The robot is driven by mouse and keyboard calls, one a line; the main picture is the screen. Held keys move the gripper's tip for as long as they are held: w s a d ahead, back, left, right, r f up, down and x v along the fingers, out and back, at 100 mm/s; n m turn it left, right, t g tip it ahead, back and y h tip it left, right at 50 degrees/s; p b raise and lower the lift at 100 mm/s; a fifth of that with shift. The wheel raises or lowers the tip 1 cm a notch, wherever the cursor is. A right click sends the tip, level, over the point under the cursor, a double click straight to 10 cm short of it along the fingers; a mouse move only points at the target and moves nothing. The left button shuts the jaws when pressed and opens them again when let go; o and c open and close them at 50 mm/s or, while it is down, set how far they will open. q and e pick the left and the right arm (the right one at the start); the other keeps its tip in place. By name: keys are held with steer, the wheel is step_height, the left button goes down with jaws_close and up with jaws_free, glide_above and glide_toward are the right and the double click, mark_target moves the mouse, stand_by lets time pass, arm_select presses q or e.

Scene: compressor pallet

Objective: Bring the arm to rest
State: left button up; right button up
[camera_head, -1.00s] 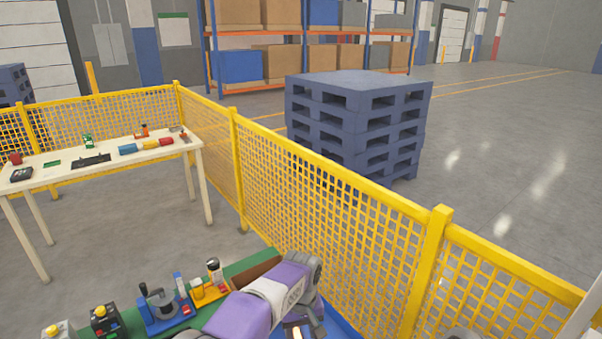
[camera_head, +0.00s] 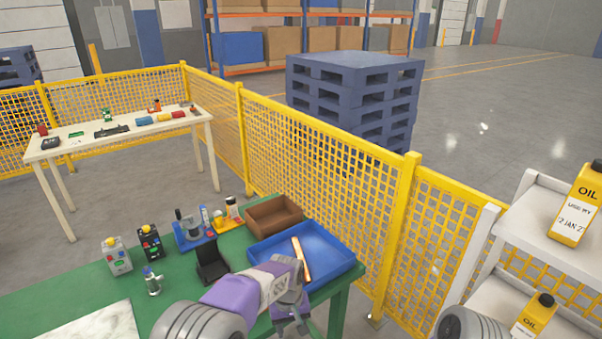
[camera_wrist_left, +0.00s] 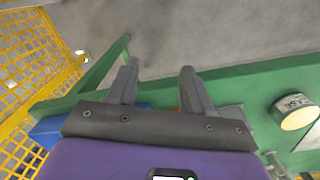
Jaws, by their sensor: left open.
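My left arm, purple and grey, reaches in from the bottom of the head view over the front edge of the green table (camera_head: 75,300). My left gripper (camera_head: 292,322) is low in that view, just in front of the blue tray (camera_head: 335,272), and its fingers are hard to make out there. In the left wrist view the gripper (camera_wrist_left: 158,78) has its two fingers apart with nothing between them. Below them are grey floor and the green table edge (camera_wrist_left: 240,80). My right gripper does not show.
A stick-like tan object (camera_head: 301,258) lies in the blue tray. A brown bin (camera_head: 274,216), a black stand (camera_head: 211,262) and several small devices stand on the table. A yellow mesh fence (camera_head: 330,165) runs behind. A white shelf (camera_head: 560,245) with oil bottles stands at right.

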arm_select(q)
steer(key=s+a+f+h, duration=0.1)
steer(key=s+a+f, duration=0.25)
steer(key=f, duration=0.55)
steer(key=s+a+f+h, duration=0.1)
steer(key=s+a+f, duration=0.2)
steer(key=s+f, duration=0.35)
steer(key=s+f+h, duration=0.1)
steer(key=s+f, duration=0.6)
steer(key=s, duration=0.6)
steer(key=shift+a+t+h, duration=0.3)
steer(key=shift+a, duration=0.05)
